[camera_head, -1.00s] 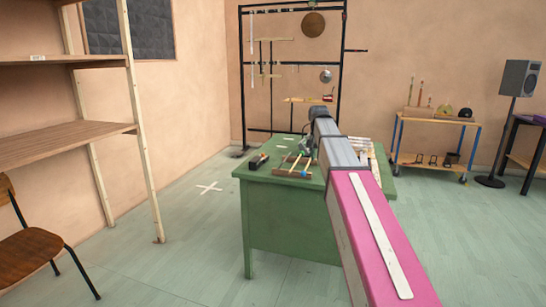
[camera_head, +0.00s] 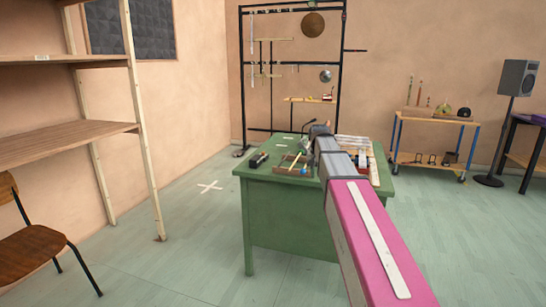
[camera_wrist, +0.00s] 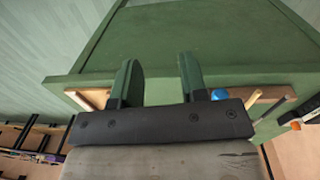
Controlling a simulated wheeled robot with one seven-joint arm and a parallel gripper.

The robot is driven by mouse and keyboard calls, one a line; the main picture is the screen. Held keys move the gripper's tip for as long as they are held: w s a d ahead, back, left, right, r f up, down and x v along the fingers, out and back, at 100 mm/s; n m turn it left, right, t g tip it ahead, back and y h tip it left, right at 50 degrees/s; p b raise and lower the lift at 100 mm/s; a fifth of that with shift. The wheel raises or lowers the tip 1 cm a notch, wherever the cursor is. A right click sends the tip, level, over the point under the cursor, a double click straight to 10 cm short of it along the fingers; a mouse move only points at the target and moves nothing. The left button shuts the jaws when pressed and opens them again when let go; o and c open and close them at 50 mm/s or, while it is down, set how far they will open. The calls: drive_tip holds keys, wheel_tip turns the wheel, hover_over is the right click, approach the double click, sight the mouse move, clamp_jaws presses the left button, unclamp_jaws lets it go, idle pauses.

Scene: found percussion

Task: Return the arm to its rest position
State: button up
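My arm reaches out over the green desk (camera_head: 290,220) in the head view, with its pink and grey links covering the middle of the desk top. The gripper itself is hidden behind the arm in that view. In the wrist view my gripper (camera_wrist: 161,82) shows two dark fingers standing apart with nothing between them, so it is open and empty. Behind the fingers is the green desk (camera_wrist: 200,30). Wooden pieces and a blue round tip (camera_wrist: 219,94) show just beside the fingers; I cannot tell if anything touches them.
A wooden frame with sticks (camera_head: 293,167) and a small dark object (camera_head: 259,159) lie on the desk's left part. A wooden shelf (camera_head: 60,145) and chair (camera_head: 35,246) stand left. A black rack (camera_head: 340,70) stands behind, a trolley (camera_head: 436,120) right.

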drive_tip(key=s+f+n, duration=0.1)
drive_tip(key=s+f, duration=1.1)
drive_tip(key=f, duration=0.2)
drive_tip(key=s+f+n, duration=0.2)
drive_tip(key=s+f, duration=0.9)
drive_tip(key=f, duration=0.3)
drive_tip(key=shift+s+f+y, duration=0.25)
drive_tip(key=shift+s+y, duration=0.05)
drive_tip(key=shift+s, duration=0.1)
drive_tip(key=shift+o, duration=0.2)
